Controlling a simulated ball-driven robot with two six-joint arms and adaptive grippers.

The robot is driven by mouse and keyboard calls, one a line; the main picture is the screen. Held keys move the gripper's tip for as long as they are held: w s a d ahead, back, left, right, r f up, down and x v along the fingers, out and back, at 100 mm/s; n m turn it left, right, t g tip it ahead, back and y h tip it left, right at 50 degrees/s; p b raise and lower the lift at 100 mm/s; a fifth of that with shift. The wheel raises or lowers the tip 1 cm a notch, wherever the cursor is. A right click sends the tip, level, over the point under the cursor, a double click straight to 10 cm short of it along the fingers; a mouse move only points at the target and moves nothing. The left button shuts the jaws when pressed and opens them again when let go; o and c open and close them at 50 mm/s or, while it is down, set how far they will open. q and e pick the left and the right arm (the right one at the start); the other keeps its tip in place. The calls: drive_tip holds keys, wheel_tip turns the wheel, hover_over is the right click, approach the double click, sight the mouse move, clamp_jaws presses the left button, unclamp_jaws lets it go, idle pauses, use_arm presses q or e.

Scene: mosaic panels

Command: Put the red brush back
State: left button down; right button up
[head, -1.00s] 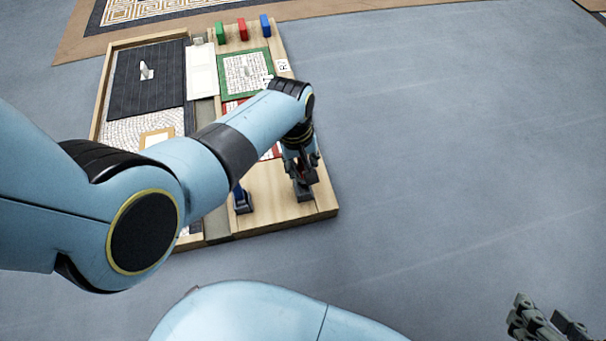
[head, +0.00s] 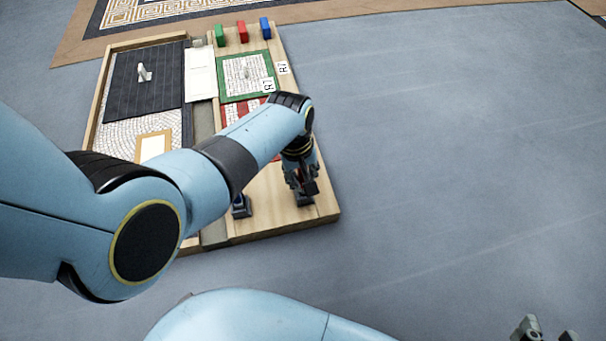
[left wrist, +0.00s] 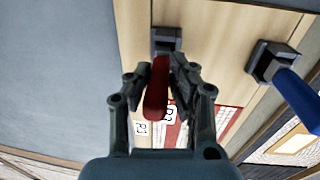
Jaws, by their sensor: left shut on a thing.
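The red brush (left wrist: 157,92) is between the closed fingers of my left gripper (left wrist: 160,75) in the left wrist view. In the head view my left gripper (head: 302,182) is over the front right of the wooden board (head: 268,222). A dark holder (left wrist: 166,38) lies just beyond the brush's far end, and it also shows right under the gripper in the head view (head: 304,199). I cannot tell whether brush and holder touch. My right gripper (head: 547,334) is at the bottom right edge, fingertips apart and partly cut off.
A blue brush (left wrist: 298,97) stands in a second dark holder (left wrist: 264,62) to the left of the first. Green (head: 220,35), red (head: 242,31) and blue (head: 265,27) blocks stand at the board's far end. A green-framed mosaic panel (head: 227,85) lies before them. The floor to the right is clear.

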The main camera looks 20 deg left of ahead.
use_arm(q)
drive_tip(key=c, duration=1.2)
unclamp_jaws()
drive_tip(key=shift+o, duration=0.2)
use_arm(e)
drive_tip(key=shift+w+r, duration=0.1)
